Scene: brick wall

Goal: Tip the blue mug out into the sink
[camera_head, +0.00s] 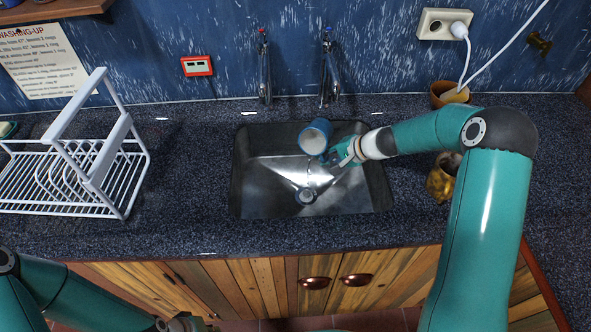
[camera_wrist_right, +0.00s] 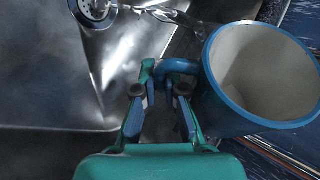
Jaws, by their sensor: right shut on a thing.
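The blue mug (camera_head: 314,136) is held tilted over the back part of the metal sink (camera_head: 240,185). In the right wrist view the mug (camera_wrist_right: 222,105) shows its blue rim and pale inside, and I see no contents in the visible part. My right gripper (camera_head: 345,152) is at the mug's right side, and its fingers (camera_wrist_right: 160,90) are shut on the blue handle. A thin bright streak runs below the mug towards the round drain (camera_head: 305,196); I cannot tell whether it is liquid or a reflection. My left gripper (camera_head: 186,323) is partly cut off at the bottom edge.
Two taps (camera_head: 264,68) (camera_head: 329,70) stand behind the sink. A white dish rack (camera_head: 120,155) is on the left counter. A yellowish mug (camera_head: 440,180) and a brown pot (camera_head: 447,95) stand at the right near my arm. A white cable hangs from the socket (camera_head: 443,24).

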